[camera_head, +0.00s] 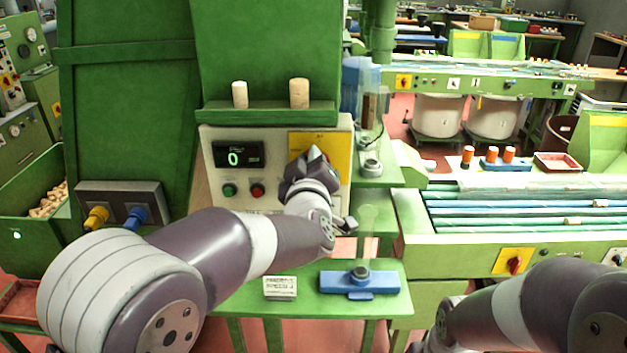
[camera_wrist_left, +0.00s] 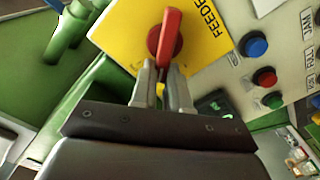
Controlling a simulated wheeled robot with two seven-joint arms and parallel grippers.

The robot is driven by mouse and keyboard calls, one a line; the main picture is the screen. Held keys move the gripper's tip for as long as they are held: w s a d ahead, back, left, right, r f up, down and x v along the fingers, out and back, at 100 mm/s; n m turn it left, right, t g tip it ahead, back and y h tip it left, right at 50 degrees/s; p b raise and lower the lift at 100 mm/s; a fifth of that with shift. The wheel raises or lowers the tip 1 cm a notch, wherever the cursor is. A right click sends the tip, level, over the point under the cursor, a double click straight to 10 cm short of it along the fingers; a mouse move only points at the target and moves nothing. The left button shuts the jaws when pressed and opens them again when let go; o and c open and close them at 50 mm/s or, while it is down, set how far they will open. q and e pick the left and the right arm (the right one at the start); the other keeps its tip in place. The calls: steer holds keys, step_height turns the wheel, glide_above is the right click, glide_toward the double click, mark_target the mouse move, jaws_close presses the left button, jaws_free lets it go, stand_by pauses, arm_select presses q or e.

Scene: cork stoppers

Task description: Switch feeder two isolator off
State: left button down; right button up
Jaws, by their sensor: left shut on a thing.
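The feeder isolator is a red rotary handle (camera_wrist_left: 170,38) on a yellow plate (camera_wrist_left: 120,32) in the left wrist view. The lettering beside it reads "FEEDE" and is cut off. My left gripper (camera_wrist_left: 162,75) is shut on the near end of the red handle, with one finger on each side. In the head view the yellow plate (camera_head: 335,146) sits at the upper right of the control panel (camera_head: 225,200). My left gripper (camera_head: 313,160) covers the handle there. My right arm shows at the lower right, with its gripper outside the frame.
The panel has a lit display showing 0 (camera_head: 236,156), a green button (camera_head: 229,190) and a red button (camera_head: 257,190). Two corks (camera_head: 240,95) stand on the shelf above. A blue fixture (camera_head: 340,283) and a small card (camera_head: 279,287) are on the green table below.

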arm_select(q)
steer(key=shift+a+f+n+b, duration=0.2)
steer(key=shift+f+n+b, duration=0.15)
steer(key=shift+n+b, duration=1.5)
steer(key=shift+a+f+n+b, duration=0.15)
steer(key=shift+f+n+b, duration=0.25)
steer(key=shift+n+b, duration=1.4)
steer(key=shift+a+f+n+b, duration=0.2)
steer(key=shift+f+n+b, duration=0.15)
steer(key=shift+n+b, duration=1.5)
steer(key=shift+b, duration=0.3)
steer(key=c, duration=1.2)
jaws_free()
steer(key=shift+c, duration=0.2)
steer(key=shift+o, duration=0.6)
steer(key=shift+w, duration=0.1)
